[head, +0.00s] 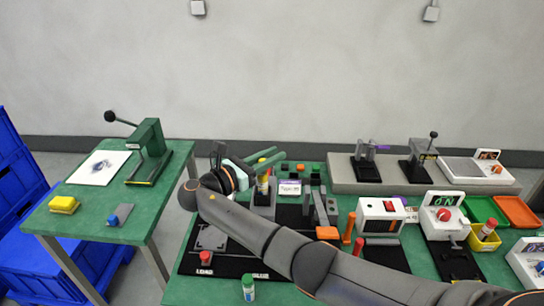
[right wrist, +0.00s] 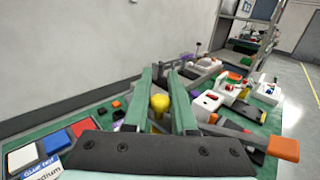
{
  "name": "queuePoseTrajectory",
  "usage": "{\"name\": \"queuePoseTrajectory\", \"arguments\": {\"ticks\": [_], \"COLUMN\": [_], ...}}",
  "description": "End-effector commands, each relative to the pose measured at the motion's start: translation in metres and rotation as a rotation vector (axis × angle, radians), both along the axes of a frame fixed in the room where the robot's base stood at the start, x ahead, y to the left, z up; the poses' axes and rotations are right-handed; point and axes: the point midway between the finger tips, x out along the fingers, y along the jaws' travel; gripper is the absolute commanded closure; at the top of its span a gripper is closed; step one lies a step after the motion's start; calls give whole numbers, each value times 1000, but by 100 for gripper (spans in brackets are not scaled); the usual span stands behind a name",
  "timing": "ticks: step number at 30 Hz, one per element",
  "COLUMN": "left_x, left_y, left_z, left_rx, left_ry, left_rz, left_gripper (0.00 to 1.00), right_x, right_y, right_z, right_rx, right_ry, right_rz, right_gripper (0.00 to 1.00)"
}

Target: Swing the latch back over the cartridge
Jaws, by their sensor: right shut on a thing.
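My right gripper (head: 268,158) reaches in over the middle of the green table, its two green fingers close together. In the right wrist view the fingers (right wrist: 160,76) frame a yellow round-topped piece (right wrist: 159,103), and they appear shut on it. In the head view this yellow piece (head: 264,184) stands at a grey fixture (head: 263,208), just below the fingers. I cannot tell whether it is the latch's handle. The cartridge cannot be made out clearly; my gripper and arm hide part of the fixture. My left gripper is not in view.
A grey bar with an orange end (right wrist: 284,148) lies right of the fingers. A white box (head: 380,216) and a switch unit (head: 442,214) stand to the right. A side table (head: 115,205) is left, beyond a gap.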

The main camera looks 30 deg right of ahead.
Motion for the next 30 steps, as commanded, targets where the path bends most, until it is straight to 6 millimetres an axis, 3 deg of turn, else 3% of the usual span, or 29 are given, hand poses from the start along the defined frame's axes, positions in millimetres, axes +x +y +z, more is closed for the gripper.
{"name": "queuePoseTrajectory", "arguments": {"ticks": [10,11,18,26,30], "left_x": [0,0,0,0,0], "left_y": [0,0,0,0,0], "left_z": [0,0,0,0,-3], "left_rx": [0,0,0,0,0], "left_ry": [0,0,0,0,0], "left_rz": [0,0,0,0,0], "left_gripper": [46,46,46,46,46], "right_x": [0,0,0,0,-2], "right_y": [0,0,0,1,11], "right_z": [1,1,1,0,-1], "right_rx": [-1,-1,0,0,0], "right_ry": [-2,-2,-1,0,-1], "right_rz": [-2,-2,-2,-1,0], "right_gripper": [100,75,48,48,48]}}
